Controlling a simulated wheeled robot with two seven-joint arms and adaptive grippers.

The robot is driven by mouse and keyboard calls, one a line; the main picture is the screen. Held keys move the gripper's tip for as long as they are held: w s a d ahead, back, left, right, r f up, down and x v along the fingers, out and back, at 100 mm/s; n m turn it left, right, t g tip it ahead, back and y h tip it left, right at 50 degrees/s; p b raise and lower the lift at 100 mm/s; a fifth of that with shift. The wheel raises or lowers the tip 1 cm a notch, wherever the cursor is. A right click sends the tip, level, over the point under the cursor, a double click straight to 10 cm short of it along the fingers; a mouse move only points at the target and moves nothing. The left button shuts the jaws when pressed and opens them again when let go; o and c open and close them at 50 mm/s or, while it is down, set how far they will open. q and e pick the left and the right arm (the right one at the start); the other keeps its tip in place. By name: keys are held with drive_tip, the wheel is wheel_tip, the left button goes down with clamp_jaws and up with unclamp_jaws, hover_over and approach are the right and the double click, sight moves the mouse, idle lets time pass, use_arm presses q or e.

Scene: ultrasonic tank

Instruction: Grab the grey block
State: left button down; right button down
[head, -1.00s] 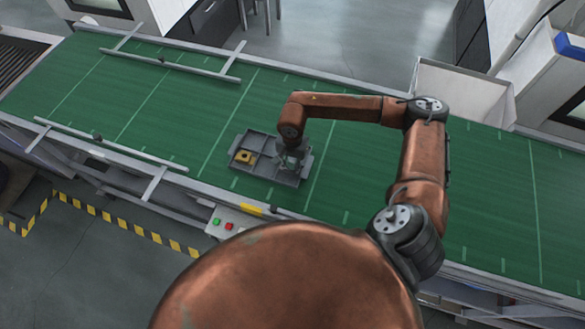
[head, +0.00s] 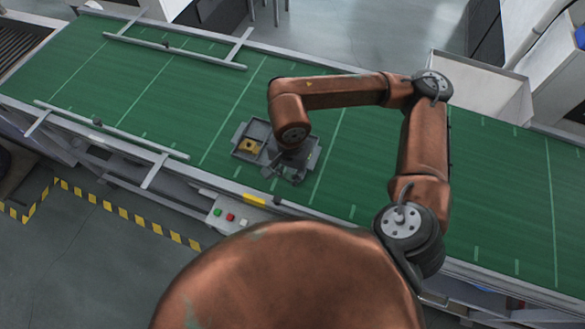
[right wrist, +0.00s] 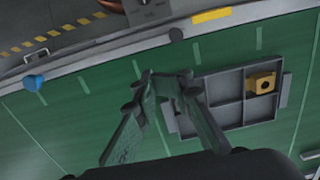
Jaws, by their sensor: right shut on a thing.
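My right gripper (head: 283,168) is over the right part of a grey compartment tray (head: 244,139) on the green conveyor. In the right wrist view the two fingers of my right gripper (right wrist: 168,84) close toward each other beside the tray (right wrist: 232,85). A small grey block (right wrist: 168,88) shows between the fingertips, and the gripper is shut on it. The fingers and the similar grey of the tray make its outline hard to see. A yellow block (head: 249,146) with a dark hole sits in a left compartment of the tray; it also shows in the right wrist view (right wrist: 262,83). My left gripper is not in view.
Metal guide rails (head: 110,130) run along the left part of the belt. A control box (head: 230,217) with green and red buttons is on the near edge. A white bin (head: 480,85) stands at the far side. The belt right of my arm is clear.

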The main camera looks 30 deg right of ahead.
drive_tip(key=shift+s+a+r, duration=0.1)
drive_tip(key=shift+s, duration=0.05)
drive_tip(key=c, duration=0.6)
unclamp_jaws()
drive_tip(key=shift+o, duration=0.2)
idle(0.3)
